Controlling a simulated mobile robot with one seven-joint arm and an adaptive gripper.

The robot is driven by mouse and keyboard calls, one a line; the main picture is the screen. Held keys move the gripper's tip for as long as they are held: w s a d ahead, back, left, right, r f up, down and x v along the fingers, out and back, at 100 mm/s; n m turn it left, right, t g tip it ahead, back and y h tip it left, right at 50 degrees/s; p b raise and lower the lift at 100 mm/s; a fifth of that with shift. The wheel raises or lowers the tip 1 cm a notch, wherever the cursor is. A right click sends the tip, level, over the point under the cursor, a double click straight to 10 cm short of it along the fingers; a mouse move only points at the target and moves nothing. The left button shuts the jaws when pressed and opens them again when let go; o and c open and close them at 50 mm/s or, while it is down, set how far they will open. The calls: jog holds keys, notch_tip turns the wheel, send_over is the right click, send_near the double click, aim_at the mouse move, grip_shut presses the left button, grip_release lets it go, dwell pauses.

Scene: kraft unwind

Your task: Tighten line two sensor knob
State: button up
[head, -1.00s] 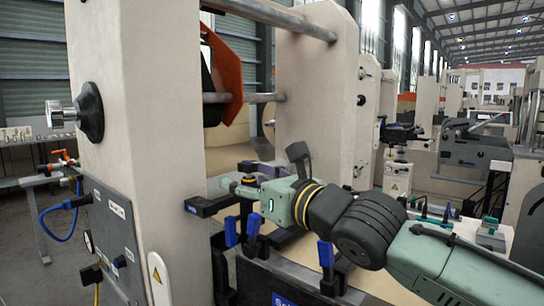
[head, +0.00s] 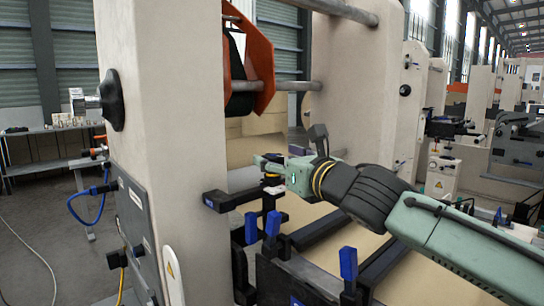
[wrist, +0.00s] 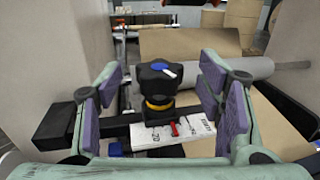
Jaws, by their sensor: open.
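The line two sensor knob (wrist: 160,82) is a black knob with a blue and white mark on top and a yellow ring below. It stands on a black bar over a white scale plate (wrist: 172,133) with a red pointer. In the head view the knob (head: 272,181) shows small, partly hidden by the gripper. My gripper (wrist: 162,92) is open, its purple-padded fingers left and right of the knob in the wrist view, with gaps on both sides. In the head view the gripper (head: 268,163) is at the knob's top. I cannot tell how far the fingers reach down around it.
A beige machine column (head: 165,130) stands close left of the gripper, another (head: 357,90) behind. Blue clamp levers (head: 272,223) rise in front and below. A brown paper web (wrist: 190,42) and a grey roller (wrist: 215,70) lie beyond the knob.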

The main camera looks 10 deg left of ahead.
aim_at(278, 159)
jog(key=shift+x, duration=1.65)
jog(key=shift+c, duration=0.3)
jog(key=c, duration=1.1)
